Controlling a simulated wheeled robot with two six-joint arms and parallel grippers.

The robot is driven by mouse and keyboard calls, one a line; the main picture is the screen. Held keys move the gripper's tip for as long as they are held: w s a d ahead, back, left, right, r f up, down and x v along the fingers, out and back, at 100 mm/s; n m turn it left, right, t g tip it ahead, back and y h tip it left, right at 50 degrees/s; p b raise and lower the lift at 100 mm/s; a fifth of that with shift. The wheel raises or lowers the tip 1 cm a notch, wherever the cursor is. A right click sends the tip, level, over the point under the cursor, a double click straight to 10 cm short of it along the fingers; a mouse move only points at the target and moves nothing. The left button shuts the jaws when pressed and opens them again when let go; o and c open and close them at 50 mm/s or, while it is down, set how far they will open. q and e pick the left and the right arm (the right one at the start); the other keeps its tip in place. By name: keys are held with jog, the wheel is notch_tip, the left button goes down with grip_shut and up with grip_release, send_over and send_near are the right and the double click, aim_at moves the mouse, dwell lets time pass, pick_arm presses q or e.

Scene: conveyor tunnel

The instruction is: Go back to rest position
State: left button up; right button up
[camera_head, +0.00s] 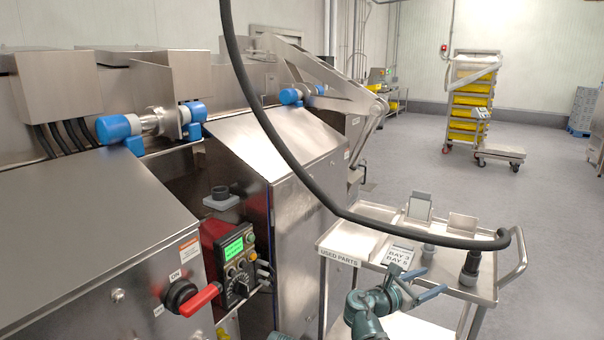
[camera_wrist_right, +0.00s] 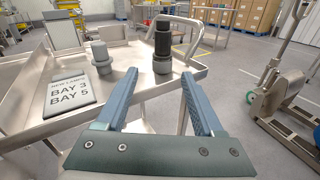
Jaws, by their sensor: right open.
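My right gripper (camera_head: 412,284) is in front of and above the cart's near right part in the head view. In the right wrist view its two blue-grey fingers (camera_wrist_right: 161,76) are spread wide, with nothing between them. A dark cylinder with a black top (camera_wrist_right: 162,42) stands upright beyond the fingertips, apart from them. A shorter grey cylinder (camera_wrist_right: 102,57) stands on the cart to its left. My left gripper is not in the head view.
The steel cart (camera_head: 341,246) marked "USED PARTS" carries a sign (camera_head: 398,256) reading BAY 3, BAY 5. A steel machine with a red-handled switch (camera_head: 200,299) and control panel (camera_head: 238,262) fills the left. A dark cable (camera_head: 283,150) crosses the view. Open floor (camera_head: 420,165) lies behind.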

jog(key=s+a+m+g+y+p, duration=0.4)
jog(key=s+a+m+y+p, duration=0.3)
jog(key=a, duration=0.6)
jog(key=s+a+r+m+g+y+p, duration=0.1)
jog(key=s+a+m+g+y+p, duration=0.3)
jog(key=s+a+m+y+p, duration=0.3)
jog(key=s+a+m+p, duration=0.4)
jog(key=s+a+p, duration=0.2)
jog(key=s+p, duration=0.1)
jog(key=shift+m, duration=0.3)
